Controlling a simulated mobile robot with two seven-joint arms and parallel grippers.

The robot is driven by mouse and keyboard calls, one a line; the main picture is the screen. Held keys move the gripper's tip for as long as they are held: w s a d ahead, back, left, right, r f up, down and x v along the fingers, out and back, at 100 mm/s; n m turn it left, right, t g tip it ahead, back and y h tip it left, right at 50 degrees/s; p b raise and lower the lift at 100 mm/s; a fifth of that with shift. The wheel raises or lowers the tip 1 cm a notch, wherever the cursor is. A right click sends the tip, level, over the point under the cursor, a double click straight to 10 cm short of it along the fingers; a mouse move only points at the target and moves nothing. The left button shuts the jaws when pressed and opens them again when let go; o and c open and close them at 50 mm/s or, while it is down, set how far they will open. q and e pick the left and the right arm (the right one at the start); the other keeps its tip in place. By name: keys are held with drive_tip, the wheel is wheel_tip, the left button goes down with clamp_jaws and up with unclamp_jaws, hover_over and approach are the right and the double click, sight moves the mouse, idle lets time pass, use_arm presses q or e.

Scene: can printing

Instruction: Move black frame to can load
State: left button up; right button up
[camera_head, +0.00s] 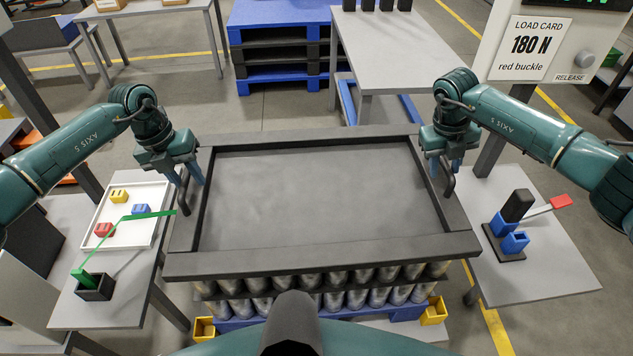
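The black frame (322,254) is a large rectangular rim lying over the can load (300,298), around a dark grey sheet (315,200). Rows of silver cans show below its front edge. Whether the frame rests on the load or sits slightly above it is hard to tell. My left gripper (188,180) is at the frame's left handle (184,200), its blue fingers apart on either side of it. My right gripper (446,170) is at the right handle (450,184), fingers also apart. I see no clear contact between fingers and handles.
A left side table (110,315) holds a white tray (150,235) of coloured buckles and a green strap. A right side table (545,270) carries a blue and black tool. A load card (530,48) reads 180 N, red buckle. A grey table (400,50) and blue pallets (280,12) stand behind.

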drive_tip(key=shift+r, duration=0.2)
use_arm(q)
wheel_tip(320, 180, up, 12)
drive_tip(key=a, duration=0.2)
drive_tip(key=shift+a+f, duration=0.15)
use_arm(e)
wheel_tip(320, 180, up, 11)
drive_tip(key=a, duration=0.2)
drive_tip(key=shift+a+r, duration=0.2)
idle(0.4)
